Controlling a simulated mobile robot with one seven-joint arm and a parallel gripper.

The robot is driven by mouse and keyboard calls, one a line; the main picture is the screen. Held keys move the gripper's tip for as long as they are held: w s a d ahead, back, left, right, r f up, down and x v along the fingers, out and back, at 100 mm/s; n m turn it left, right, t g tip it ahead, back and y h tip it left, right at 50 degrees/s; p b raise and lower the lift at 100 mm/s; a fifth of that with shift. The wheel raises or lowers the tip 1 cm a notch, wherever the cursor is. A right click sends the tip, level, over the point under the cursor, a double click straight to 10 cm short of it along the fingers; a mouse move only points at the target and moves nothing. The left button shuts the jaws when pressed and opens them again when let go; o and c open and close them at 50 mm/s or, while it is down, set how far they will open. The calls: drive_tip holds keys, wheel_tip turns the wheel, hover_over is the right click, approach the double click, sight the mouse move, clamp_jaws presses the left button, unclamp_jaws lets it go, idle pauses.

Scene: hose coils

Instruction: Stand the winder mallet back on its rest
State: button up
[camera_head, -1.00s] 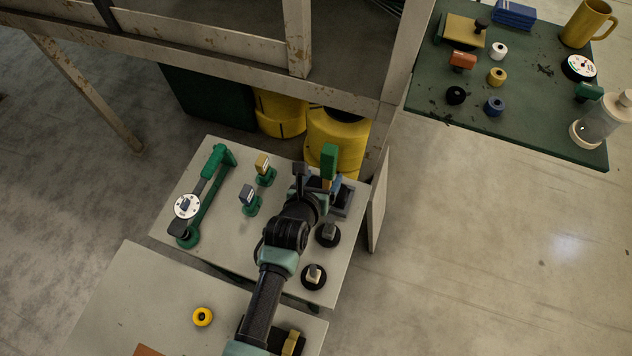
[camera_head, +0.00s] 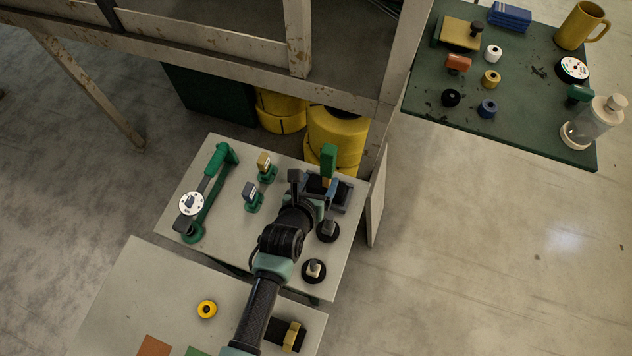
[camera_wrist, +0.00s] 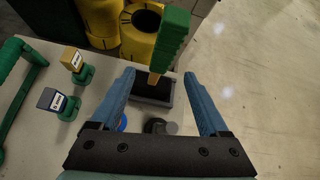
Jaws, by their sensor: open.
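The winder mallet, as I take it, has a green grip (camera_head: 328,160) and a tan shaft. It stands upright at a dark grey open box (camera_head: 342,205), which looks like its rest, on the pale table's far right corner. In the wrist view the green grip (camera_wrist: 171,40) rises over the box (camera_wrist: 153,92), and the shaft's lower end meets the box's dark inside. The mallet's head is hidden. My gripper (camera_wrist: 161,88) is open, its two blue fingers spread wide on either side of the box in the picture. I see no contact with the mallet.
A green-handled tool with a white dial (camera_head: 191,203) lies at the table's left. Two green-based stamps (camera_head: 265,165) (camera_head: 253,195) stand mid-table. Two black discs with knobs (camera_head: 328,229) (camera_head: 314,270) sit at the right. Yellow drums (camera_head: 337,135) stand behind; a nearer table (camera_head: 140,290) has free room.

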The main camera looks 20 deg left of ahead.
drive_tip(key=shift+s+r, duration=0.4)
drive_tip(key=shift+s, duration=0.2)
drive_tip(key=shift+d, duration=0.1)
drive_tip(key=shift+s, duration=0.1)
drive_tip(key=b+v, duration=0.2)
drive_tip(key=v, duration=1)
drive_tip(key=shift+s+r, duration=0.3)
idle(0.5)
